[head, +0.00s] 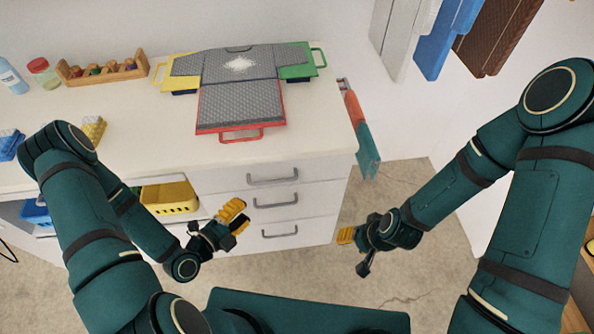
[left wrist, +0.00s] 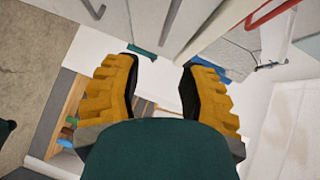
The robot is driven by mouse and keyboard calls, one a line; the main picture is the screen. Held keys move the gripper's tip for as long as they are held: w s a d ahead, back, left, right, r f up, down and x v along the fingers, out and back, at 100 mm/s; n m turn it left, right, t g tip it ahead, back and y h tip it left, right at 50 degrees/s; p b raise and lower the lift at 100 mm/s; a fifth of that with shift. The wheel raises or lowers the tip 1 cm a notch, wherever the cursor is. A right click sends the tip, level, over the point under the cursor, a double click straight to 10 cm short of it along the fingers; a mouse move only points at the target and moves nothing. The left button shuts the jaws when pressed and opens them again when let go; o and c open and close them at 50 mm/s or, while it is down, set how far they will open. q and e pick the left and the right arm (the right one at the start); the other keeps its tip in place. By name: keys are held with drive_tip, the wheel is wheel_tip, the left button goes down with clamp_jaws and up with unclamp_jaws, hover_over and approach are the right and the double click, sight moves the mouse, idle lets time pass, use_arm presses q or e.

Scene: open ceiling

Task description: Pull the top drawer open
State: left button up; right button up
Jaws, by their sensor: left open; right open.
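The white cabinet has a stack of three drawers at its right end, all looking closed. The top drawer (head: 311,173) has a grey bar handle (head: 273,178) just below the countertop. My left gripper (head: 236,211) is open and empty, in front of the drawers' left side, lower than the top handle and apart from it. Its spread yellow fingers also show in the left wrist view (left wrist: 160,72), with nothing between them. My right gripper (head: 346,235) is open and empty, right of the drawers, above the floor.
A folding board with a grey shirt (head: 236,103) lies on the countertop above the drawers. Its red handle (head: 241,136) is near the front edge. A yellow basket (head: 172,199) sits in the open shelf left of the drawers. Floor in front is clear.

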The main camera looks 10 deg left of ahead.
sight(275, 182)
use_arm(q)
drive_tip(key=x, duration=0.9)
drive_tip(key=r+x, duration=0.1)
drive_tip(key=x, duration=0.4)
drive_tip(key=shift+d, duration=0.15)
clamp_jaws()
